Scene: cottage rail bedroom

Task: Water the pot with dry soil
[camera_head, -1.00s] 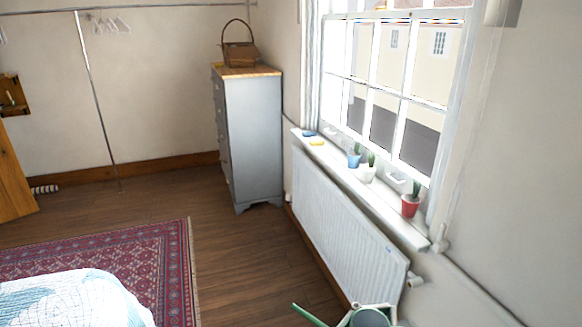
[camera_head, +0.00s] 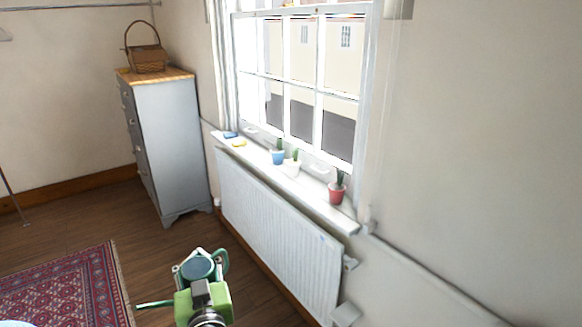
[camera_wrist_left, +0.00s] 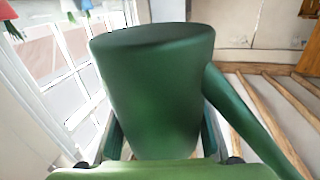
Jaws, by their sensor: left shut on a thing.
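A green watering can (camera_head: 198,267) is held low at the bottom of the head view, its thin spout (camera_head: 155,304) pointing left. My left gripper (camera_head: 201,277) is shut on the can. In the left wrist view the can (camera_wrist_left: 152,95) fills the middle, between the fingers, with its spout (camera_wrist_left: 250,115) to the right. On the windowsill stand a blue pot (camera_head: 278,158), a white pot (camera_head: 291,169) and a red pot (camera_head: 337,195), each with a small green plant. The can is below and left of them, apart. The soil is too small to judge. My right gripper is out of view.
The windowsill (camera_head: 312,197) runs above a white radiator (camera_head: 275,228). A blue item (camera_head: 230,135), a yellow item (camera_head: 239,143) and a white dish (camera_head: 319,171) lie on it. A grey dresser (camera_head: 172,140) stands behind. Floor (camera_head: 150,255) shows between rug (camera_head: 70,287) and radiator.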

